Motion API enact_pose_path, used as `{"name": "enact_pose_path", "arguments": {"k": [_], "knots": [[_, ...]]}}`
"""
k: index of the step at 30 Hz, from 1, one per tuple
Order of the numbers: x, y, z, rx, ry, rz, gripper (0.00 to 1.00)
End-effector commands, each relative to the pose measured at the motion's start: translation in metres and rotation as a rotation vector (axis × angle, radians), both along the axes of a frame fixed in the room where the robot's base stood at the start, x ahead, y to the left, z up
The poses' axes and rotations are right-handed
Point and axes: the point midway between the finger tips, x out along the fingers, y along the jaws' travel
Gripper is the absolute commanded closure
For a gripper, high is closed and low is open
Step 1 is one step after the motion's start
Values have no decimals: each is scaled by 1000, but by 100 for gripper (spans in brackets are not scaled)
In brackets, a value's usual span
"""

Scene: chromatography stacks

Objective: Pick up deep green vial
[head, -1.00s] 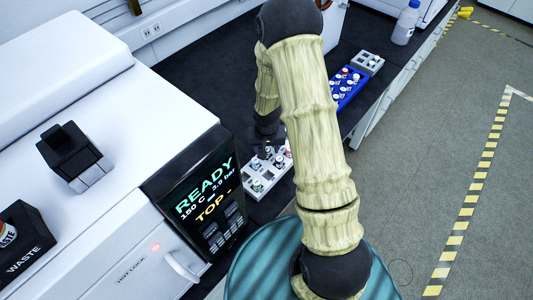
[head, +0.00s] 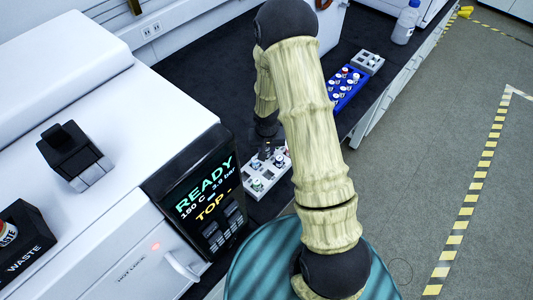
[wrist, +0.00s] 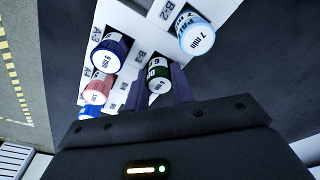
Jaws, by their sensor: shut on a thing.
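The deep green vial (wrist: 158,76) stands between the two fingers of my gripper (wrist: 158,88) in the wrist view. The gripper is shut on it, with its white cap end facing the camera. The vial is at the white rack (wrist: 130,40), whose slots carry labels such as A-3, A-4, B-2 and B-3. I cannot tell whether it is still seated in its slot. In the head view my gripper (head: 266,150) is over the grey-white rack (head: 257,186) and largely hides the vial.
A dark blue vial (wrist: 109,50), a reddish vial (wrist: 97,87) and a light blue vial (wrist: 194,34) stand close around the fingers. A blue rack (head: 347,88) of vials and a grey rack (head: 367,62) lie farther back. The READY panel (head: 207,195) is beside the rack.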

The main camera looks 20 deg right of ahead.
Motion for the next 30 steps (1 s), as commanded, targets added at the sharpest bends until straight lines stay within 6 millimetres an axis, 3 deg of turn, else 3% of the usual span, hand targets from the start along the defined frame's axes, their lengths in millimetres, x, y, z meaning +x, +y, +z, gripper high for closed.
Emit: {"name": "enact_pose_path", "arguments": {"k": [11,24,30], "knots": [[1,0,12,2,-3,-2,98],[1,2,86,1,-4,1,98],[0,0,100,1,0,-1,98]]}}
